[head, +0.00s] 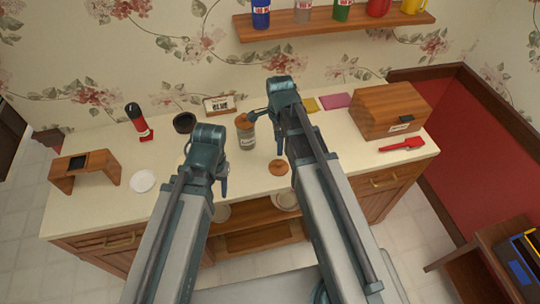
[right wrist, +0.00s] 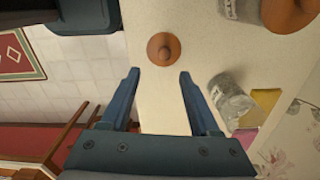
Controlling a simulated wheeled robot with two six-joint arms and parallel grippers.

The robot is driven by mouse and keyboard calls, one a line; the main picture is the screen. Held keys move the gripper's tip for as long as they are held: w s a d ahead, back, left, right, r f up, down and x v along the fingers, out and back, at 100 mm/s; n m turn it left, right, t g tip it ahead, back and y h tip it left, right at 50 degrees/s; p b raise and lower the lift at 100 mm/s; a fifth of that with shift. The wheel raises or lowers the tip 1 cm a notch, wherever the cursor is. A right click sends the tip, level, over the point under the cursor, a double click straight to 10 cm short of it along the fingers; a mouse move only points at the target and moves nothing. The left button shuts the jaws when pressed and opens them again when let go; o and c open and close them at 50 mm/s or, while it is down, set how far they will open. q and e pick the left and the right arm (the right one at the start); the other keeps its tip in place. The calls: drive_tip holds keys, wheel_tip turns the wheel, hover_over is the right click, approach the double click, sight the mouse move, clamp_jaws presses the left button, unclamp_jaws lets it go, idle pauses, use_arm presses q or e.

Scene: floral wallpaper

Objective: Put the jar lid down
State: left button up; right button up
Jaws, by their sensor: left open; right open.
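The round brown jar lid (head: 279,167) with a knob lies on the pale counter (head: 325,173). It also shows in the right wrist view (right wrist: 164,50), beyond my fingertips and apart from them. My right gripper (head: 265,132) is open and empty above the counter, near the lid. It also shows in the right wrist view (right wrist: 160,76). A clear glass jar (right wrist: 231,98) stands by one finger; in the head view my right arm seems to hide it. A grey jar (head: 247,139) with a brown lid (head: 245,121) stands left of my right gripper. My left gripper (head: 206,168) is open and empty.
A wooden box (head: 390,110) and a red tool (head: 402,144) are at the right. Yellow (head: 311,105) and pink (head: 336,101) pads lie at the back. A dark cup (head: 185,122), red flashlight (head: 138,122), white dish (head: 143,181) and wooden stand (head: 84,170) are at the left.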

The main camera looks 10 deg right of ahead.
drive_tip(key=s+a+n, duration=0.5)
drive_tip(key=s+n, duration=0.1)
drive_tip(key=n, duration=0.5)
drive_tip(key=s+a+n+h, duration=0.1)
drive_tip(key=s+a+n, duration=0.3)
drive_tip(key=s+n, duration=0.3)
drive_tip(key=n, duration=0.4)
drive_tip(key=shift+s+a+n, duration=0.25)
drive_tip(key=shift+a+n, duration=0.15)
wheel_tip(320, 180, down, 5)
drive_tip(key=b, duration=0.5)
drive_tip(key=shift+r, duration=0.1)
